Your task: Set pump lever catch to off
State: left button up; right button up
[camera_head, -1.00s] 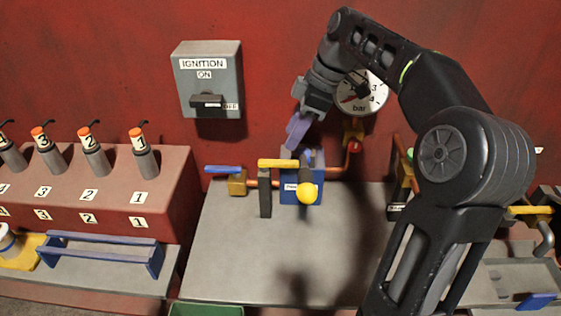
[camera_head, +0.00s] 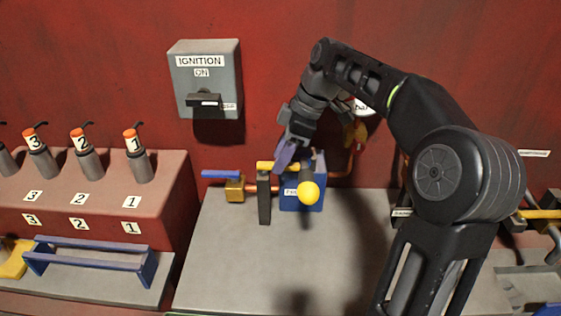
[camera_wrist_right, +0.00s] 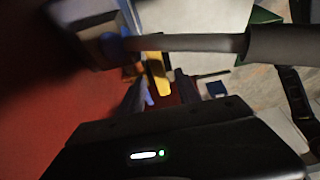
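The pump is a blue box (camera_head: 316,168) on the grey bench, with a dark lever ending in a yellow ball (camera_head: 308,192) pointing toward me. A dark upright post (camera_head: 264,204) stands just left of it, topped by a flat yellow catch bar (camera_head: 264,166) lying crosswise. My right gripper (camera_head: 283,157) reaches down from above with its purple-blue fingers beside the bar, partly covering it. In the right wrist view its fingers (camera_wrist_right: 163,92) stand apart, with a yellow piece (camera_wrist_right: 157,74) showing between and beyond them. Contact cannot be told. My left gripper is out of view.
A pale rod with a dark sleeve (camera_wrist_right: 285,45) crosses close to the right wrist camera. A blue-handled brass valve (camera_head: 235,188) is left of the post. The ignition box (camera_head: 207,75) hangs above. The front bench is clear.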

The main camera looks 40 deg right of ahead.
jog(key=shift+f, duration=0.2)
grip_shut()
dwell(0.3)
dwell(1.1)
